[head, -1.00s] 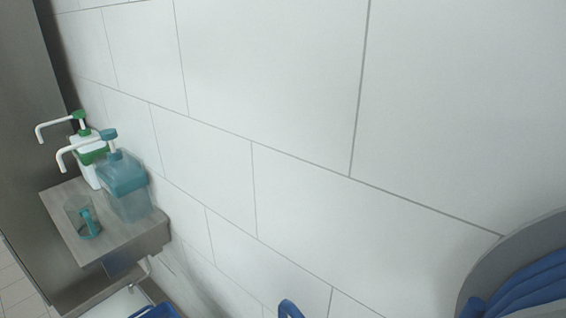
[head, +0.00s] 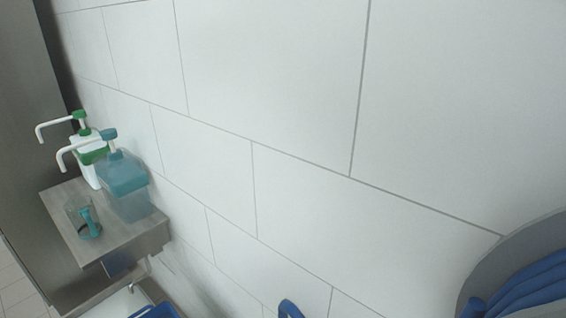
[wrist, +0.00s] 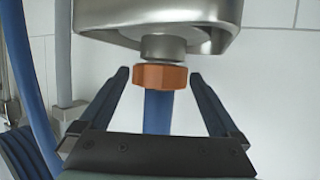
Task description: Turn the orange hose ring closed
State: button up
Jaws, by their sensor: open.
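The orange hose ring (wrist: 160,77) shows in the wrist view, just below a metal fitting under a steel housing (wrist: 155,14). A blue hose (wrist: 157,112) runs down from the ring. My gripper (wrist: 159,74) is open, with one dark finger on each side of the ring. A gap shows between each fingertip and the ring. The ring is not in the head view, and I cannot tell from the wrist view how far it is turned.
A grey pipe and blue hose (wrist: 32,80) run at the left in the wrist view. In the head view, a shelf (head: 125,246) holds a clear cup (head: 82,217), a teal pump bottle (head: 122,185) and a green-white one (head: 88,150). A tiled wall stands behind.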

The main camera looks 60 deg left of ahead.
jog(key=v, duration=1.3)
jog(key=shift+p, duration=0.3)
